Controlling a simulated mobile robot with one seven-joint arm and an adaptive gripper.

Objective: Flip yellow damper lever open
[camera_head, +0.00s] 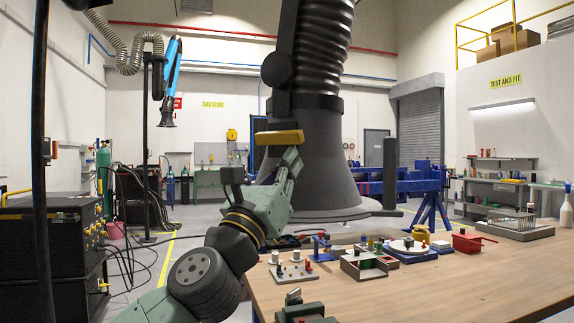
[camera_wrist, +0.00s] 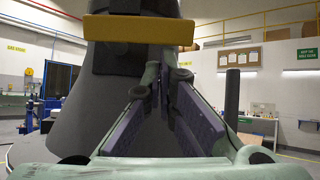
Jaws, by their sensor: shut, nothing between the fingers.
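The yellow damper lever (camera_head: 279,137) is a flat bar lying across the front of the grey extraction duct (camera_head: 318,60), just above its flared hood. In the wrist view the lever (camera_wrist: 138,32) spans the upper middle, roughly level. My gripper (camera_head: 291,154) is shut and empty, pointing up with its fingertips just below the lever's right part. The lever's pivot is not clear.
The wide hood (camera_head: 325,180) stands behind my gripper. A dark post (camera_head: 390,170) rises to its right. The air left of the lever looks free.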

